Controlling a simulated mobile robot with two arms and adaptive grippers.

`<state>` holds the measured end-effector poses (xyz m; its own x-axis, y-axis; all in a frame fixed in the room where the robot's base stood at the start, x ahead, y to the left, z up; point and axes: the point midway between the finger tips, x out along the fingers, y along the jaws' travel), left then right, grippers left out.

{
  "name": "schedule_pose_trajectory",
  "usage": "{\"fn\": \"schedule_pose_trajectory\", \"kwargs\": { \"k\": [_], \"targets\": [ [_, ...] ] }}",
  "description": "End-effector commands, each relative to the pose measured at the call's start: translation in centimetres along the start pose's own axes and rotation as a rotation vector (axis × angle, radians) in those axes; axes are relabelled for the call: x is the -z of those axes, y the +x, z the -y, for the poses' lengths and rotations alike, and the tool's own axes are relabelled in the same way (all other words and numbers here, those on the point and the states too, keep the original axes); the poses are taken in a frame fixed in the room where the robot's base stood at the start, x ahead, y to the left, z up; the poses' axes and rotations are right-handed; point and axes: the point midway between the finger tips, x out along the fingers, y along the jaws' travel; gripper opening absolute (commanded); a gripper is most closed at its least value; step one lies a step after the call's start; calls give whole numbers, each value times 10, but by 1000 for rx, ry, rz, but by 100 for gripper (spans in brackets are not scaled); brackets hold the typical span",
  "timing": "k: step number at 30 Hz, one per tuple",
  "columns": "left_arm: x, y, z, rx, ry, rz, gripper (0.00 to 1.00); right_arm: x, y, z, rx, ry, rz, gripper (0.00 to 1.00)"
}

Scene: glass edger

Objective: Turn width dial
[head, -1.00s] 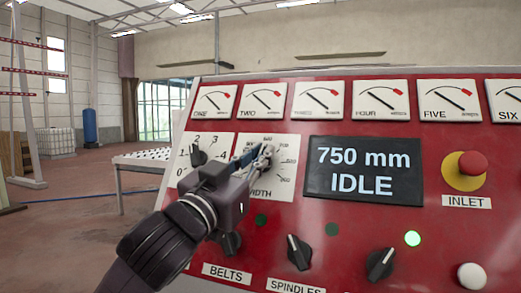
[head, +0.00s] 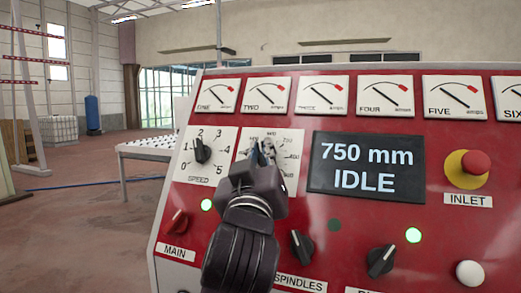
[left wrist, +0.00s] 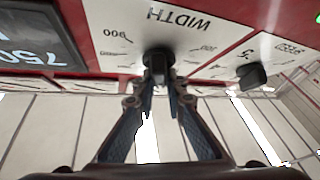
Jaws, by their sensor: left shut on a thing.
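The width dial (left wrist: 157,60) is a black knob on a white scale plate marked WIDTH, seen upside down in the left wrist view. In the head view the width plate (head: 291,177) is partly hidden behind my left gripper (head: 263,152), which covers the dial. My left gripper's fingers (left wrist: 161,88) are shut on the dial's knob in the left wrist view. The display (head: 366,168) beside the plate reads 750 mm and IDLE. My right gripper is not in view.
The speed dial (head: 202,152) is just left of the width plate. Knobs for MAIN (head: 177,222) and SPINDLES (head: 301,246) sit below. The red inlet button (head: 475,162) is at the right. Several ampere gauges line the panel's top.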

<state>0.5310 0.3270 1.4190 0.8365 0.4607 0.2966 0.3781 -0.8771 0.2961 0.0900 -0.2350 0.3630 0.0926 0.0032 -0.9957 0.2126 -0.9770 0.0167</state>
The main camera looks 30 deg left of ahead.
Motion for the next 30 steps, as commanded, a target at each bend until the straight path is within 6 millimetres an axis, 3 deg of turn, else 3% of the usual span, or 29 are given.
{"fn": "schedule_pose_trajectory", "kwargs": {
  "k": [1,11,12,17,30],
  "targets": [
    [-10,0,-1,2,4,24,0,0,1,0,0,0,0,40],
    [-10,0,-1,3,4,25,0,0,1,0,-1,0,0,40],
    [-10,0,-1,3,4,25,14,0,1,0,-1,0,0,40],
    [-10,0,0,4,4,25,29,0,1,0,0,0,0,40],
    [-4,0,1,6,0,12,29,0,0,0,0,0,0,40]
  ]
}}
